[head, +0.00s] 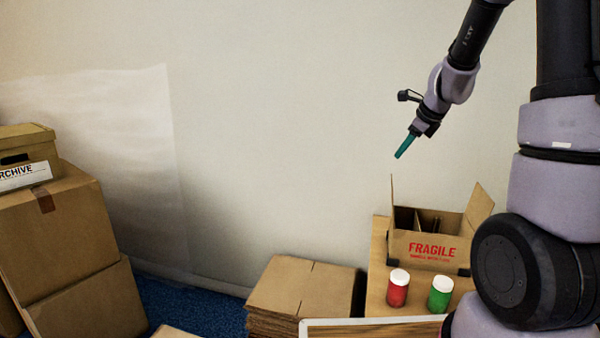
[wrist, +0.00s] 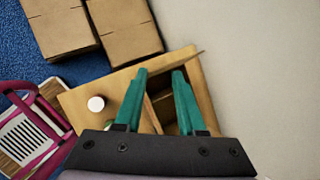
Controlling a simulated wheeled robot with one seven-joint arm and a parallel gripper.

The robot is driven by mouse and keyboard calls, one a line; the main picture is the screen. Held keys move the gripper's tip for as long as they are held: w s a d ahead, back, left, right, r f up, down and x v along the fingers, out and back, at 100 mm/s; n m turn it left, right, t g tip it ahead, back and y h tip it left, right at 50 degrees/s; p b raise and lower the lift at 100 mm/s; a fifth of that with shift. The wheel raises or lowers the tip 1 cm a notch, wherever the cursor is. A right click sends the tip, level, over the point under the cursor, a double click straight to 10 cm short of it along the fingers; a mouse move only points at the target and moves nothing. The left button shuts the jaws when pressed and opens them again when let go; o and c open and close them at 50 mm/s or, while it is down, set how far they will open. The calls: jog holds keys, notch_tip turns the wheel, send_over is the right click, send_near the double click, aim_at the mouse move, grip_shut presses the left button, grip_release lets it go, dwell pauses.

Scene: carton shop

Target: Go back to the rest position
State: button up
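My gripper (head: 404,147) is up in the air, in front of the wall and above the open carton marked FRAGILE (head: 432,247). In the wrist view its two green fingers (wrist: 160,76) stand apart with nothing between them. The carton (wrist: 192,62) lies below the fingers in that view, and its inner dividers show. My arm comes down from the top right in the head view.
A red jar (head: 398,288) and a green jar (head: 440,294) with white lids stand on the wooden table (head: 376,268) before the carton. Flat cardboard (head: 300,287) is stacked left of it. Boxes (head: 62,232) stand far left. Air around the gripper is clear.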

jog(key=s+a+r+n+y, duration=0.1)
jog(key=s+a+r+n, duration=0.4)
jog(key=s+r+n, duration=0.7)
jog(key=s+r+n+h, duration=0.1)
jog(key=s+r+n, duration=0.1)
jog(key=s+n, duration=0.7)
jog(key=shift+s+a+n+t+h, duration=0.3)
jog(key=shift+s, duration=2.9)
jog(key=shift+r, duration=0.1)
